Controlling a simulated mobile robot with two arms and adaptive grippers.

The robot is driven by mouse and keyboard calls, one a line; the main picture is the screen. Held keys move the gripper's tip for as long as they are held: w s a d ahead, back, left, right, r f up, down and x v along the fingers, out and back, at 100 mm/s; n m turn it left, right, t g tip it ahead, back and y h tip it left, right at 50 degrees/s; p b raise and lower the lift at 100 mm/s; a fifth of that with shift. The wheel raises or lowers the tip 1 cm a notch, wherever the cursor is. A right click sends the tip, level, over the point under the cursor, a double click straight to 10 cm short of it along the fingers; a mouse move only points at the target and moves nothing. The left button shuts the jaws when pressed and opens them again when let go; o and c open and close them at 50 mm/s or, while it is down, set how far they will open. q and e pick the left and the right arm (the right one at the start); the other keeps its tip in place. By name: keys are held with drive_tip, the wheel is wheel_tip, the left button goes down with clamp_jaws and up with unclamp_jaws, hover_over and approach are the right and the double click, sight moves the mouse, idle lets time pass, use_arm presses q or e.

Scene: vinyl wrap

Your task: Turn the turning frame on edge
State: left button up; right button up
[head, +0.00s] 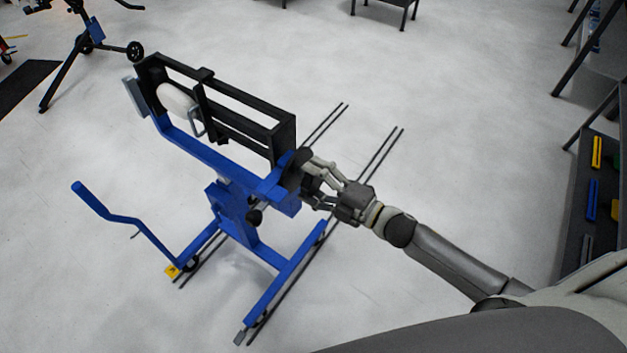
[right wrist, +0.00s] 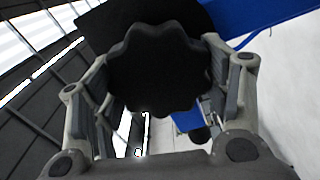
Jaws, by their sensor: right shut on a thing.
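The turning frame (head: 225,98) is a black rectangular frame on a blue stand (head: 232,215) in the head view. It holds a white rounded part (head: 177,104) at its far left end and is tilted, running from upper left to lower right. My right gripper (head: 308,175) is at the frame's near right end, shut on a dark lobed knob. In the right wrist view the black knob (right wrist: 158,70) fills the space between the fingers of the right gripper (right wrist: 160,85). My left gripper is not in view.
Thin dark rails (head: 375,165) lie on the floor under the stand. A shelf with coloured parts (head: 592,200) stands at the right. Another wheeled blue stand (head: 88,40) is at the upper left.

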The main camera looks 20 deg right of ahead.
idle(0.5)
drive_tip(key=o, duration=1.5)
drive_tip(key=shift+c, duration=0.2)
drive_tip(key=v, duration=1.2)
